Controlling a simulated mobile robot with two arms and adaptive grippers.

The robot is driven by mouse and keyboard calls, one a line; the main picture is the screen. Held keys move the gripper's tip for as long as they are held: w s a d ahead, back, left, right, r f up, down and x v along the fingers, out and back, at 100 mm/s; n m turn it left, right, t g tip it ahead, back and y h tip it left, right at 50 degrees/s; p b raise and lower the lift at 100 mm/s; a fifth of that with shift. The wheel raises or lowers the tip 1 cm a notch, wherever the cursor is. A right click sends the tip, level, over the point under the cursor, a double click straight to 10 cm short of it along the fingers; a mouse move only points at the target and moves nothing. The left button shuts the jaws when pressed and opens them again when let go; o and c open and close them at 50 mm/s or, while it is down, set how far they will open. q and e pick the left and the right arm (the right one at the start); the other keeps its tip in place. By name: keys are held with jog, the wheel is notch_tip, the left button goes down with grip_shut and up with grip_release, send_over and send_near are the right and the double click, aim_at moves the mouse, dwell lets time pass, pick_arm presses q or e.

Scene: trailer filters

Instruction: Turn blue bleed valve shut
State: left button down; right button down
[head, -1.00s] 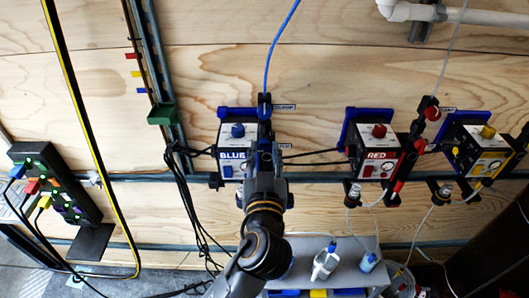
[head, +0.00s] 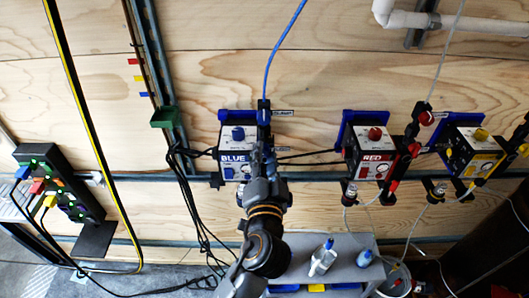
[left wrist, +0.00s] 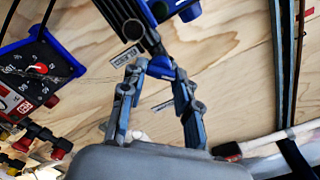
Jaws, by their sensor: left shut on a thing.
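In the left wrist view the two fingertips (left wrist: 158,72) close on a small blue part, the blue bleed valve (left wrist: 159,65), at the end of the black fitting. The handle's exact angle is hard to tell. My right gripper is not seen.
The red unit (head: 369,153) and yellow unit (head: 468,152) hang to the right. A grey shelf (head: 345,257) with small bottles (head: 323,258) sits below. Black cables (head: 193,205) hang left of my arm. A dark panel with coloured plugs (head: 58,198) stands at the far left.

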pick_arm(q)
jog(key=m+p, duration=0.2)
jog(key=m, duration=0.2)
jog(key=shift+r+m, duration=0.15)
jog(key=shift+m, duration=0.15)
jog(key=shift+m+p, duration=1.1)
jog(key=shift+m, duration=0.7)
jog(key=c, duration=1.1)
grip_release()
jog(key=shift+w, duration=0.1)
jog(key=shift+o, duration=0.7)
jog(key=shift+f, duration=0.2)
